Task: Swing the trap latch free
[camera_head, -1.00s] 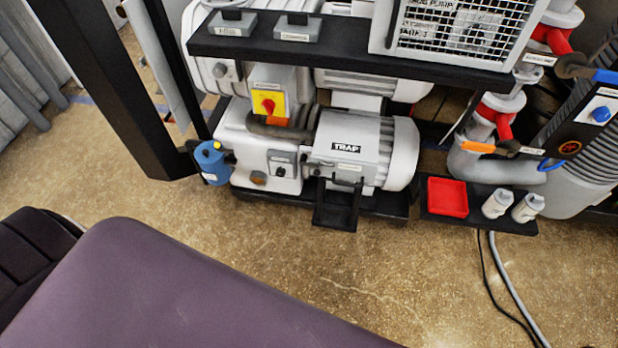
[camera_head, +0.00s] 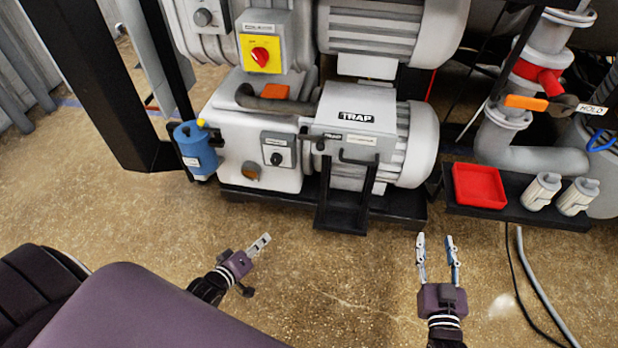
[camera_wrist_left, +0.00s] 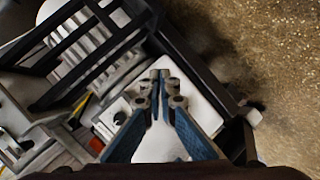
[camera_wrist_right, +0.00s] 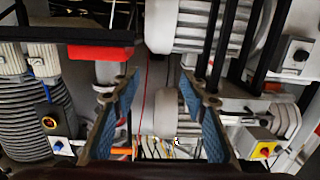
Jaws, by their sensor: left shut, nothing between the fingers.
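The white trap (camera_head: 357,117), labelled TRAP, sits on the front of the pump in the head view. A small dark latch lever (camera_head: 318,142) lies across the left part of its front. A dark handle (camera_head: 358,159) is just right of it. I cannot tell whether the latch is fastened. My left gripper (camera_head: 262,241) is shut and empty, in front of the pump and lower left of the trap. Its closed fingertips show in the left wrist view (camera_wrist_left: 161,76). My right gripper (camera_head: 436,238) is open and empty, lower right of the trap; its fingers are spread in the right wrist view (camera_wrist_right: 158,85).
A black bracket (camera_head: 342,213) hangs below the trap. A shelf (camera_head: 517,212) at right holds a red tray (camera_head: 478,167) and two grey-white fittings (camera_head: 560,193). A blue canister (camera_head: 197,150) and a yellow-red switch (camera_head: 260,50) are left. The floor between my grippers is clear.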

